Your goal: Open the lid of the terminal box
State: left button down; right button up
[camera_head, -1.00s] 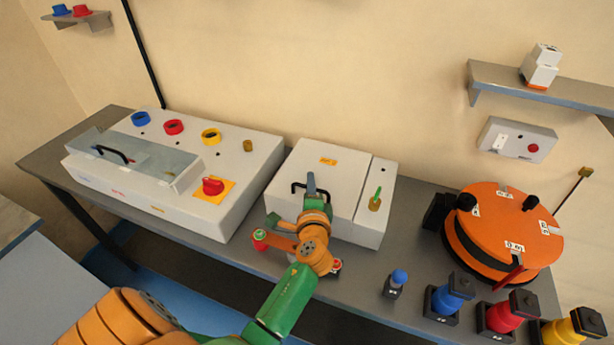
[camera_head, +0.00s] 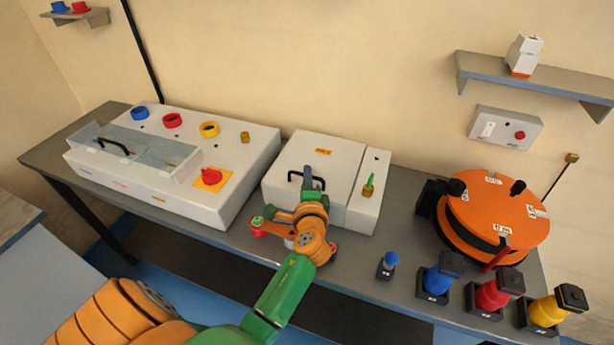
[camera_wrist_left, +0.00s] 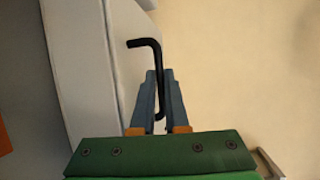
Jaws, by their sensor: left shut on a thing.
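The white terminal box (camera_head: 290,206) stands in the middle of the bench. Its flat lid (camera_head: 334,158) carries an orange label and looks closed. A black bar handle (camera_head: 292,180) stands on the lid near its front edge; it also shows in the left wrist view (camera_wrist_left: 146,43). My left gripper (camera_head: 308,171) is shut on this handle. In the left wrist view its grey fingers (camera_wrist_left: 160,78) close around the handle's straight bar. The fingers and wrist hide part of the handle and the box's front. My right gripper is not in view.
Left of the box is a wider white unit (camera_head: 225,200) with a clear cover and a red knob. A green-stemmed brass part (camera_head: 369,184) stands on the box's right section. To the right are an orange drum (camera_head: 495,215) and several coloured posts along the front edge.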

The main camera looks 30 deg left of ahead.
pick_arm(q)
jog(key=shift+w+r, duration=0.15)
jog(key=shift+r, duration=0.05)
dwell(0.7)
